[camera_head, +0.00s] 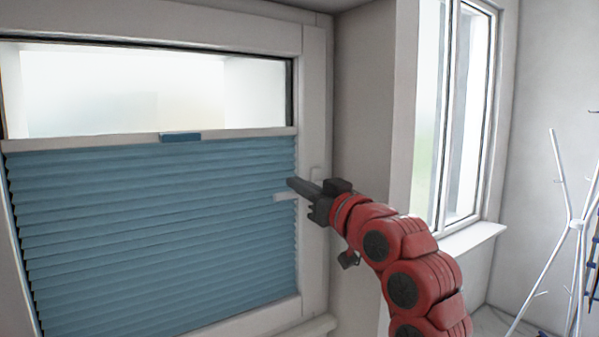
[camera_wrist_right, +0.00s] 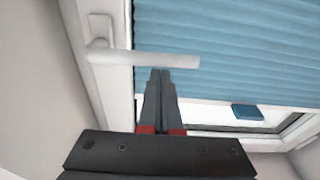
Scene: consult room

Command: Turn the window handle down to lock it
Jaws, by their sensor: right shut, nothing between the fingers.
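The white window handle (camera_head: 285,197) sticks out level to the left from the right side of the window frame. Its base is partly hidden behind my right gripper in the head view. In the right wrist view, which looks upside down, the whole handle (camera_wrist_right: 150,60) shows, with its base on the white frame. My right gripper (camera_head: 290,182) is shut and empty, with its fingertips just above the handle's lever. In the wrist view, the fingertips (camera_wrist_right: 160,71) end close to the middle of the lever; I cannot tell whether they touch it. My left gripper is out of view.
A blue pleated blind (camera_head: 150,230) covers most of the window, with a blue tab (camera_head: 181,137) on its top rail. A sill (camera_head: 475,238) juts out under a second window at the right. A white coat stand (camera_head: 572,230) stands at the far right.

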